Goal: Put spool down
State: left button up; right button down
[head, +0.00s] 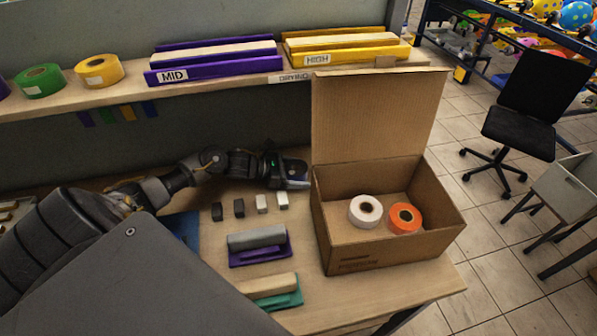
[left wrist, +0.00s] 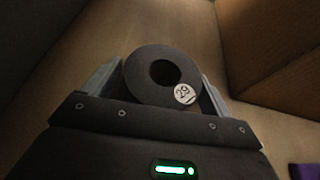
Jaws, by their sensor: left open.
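My left gripper (head: 297,174) reaches in from the left, close to the left side of an open cardboard box (head: 375,257) and its raised lid. In the left wrist view a dark grey spool (left wrist: 160,74) with a round white label reading 29 sits between the open fingers of this gripper (left wrist: 160,85). A brown surface lies beneath and beyond it. I cannot tell whether the fingers touch the spool. In the head view this spool does not show. A white spool (head: 365,210) and an orange spool (head: 404,218) lie inside the box. My right gripper is not in view.
Several small blocks (head: 239,208) and a purple-based tool (head: 259,246) lie left of the box, with a green-based tool (head: 272,290) in front. The shelf (head: 130,89) above holds a green tape roll (head: 40,81) and a yellow one (head: 99,71). A black chair (head: 525,104) stands at the right.

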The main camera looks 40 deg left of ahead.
pick_arm(q)
jog(key=shift+r, duration=0.2)
jog(key=shift+s+a+f, duration=0.1)
jog(key=shift+s+a, duration=0.1)
jog(key=shift+a, duration=0.05)
jog(key=b+v, duration=0.2)
jog(key=v, duration=0.8)
jog(key=shift+d+f, duration=0.1)
jog(key=shift+s+a+r+b, duration=0.3)
jog(key=shift+s+a+r, duration=0.15)
jog(key=shift+r, duration=0.05)
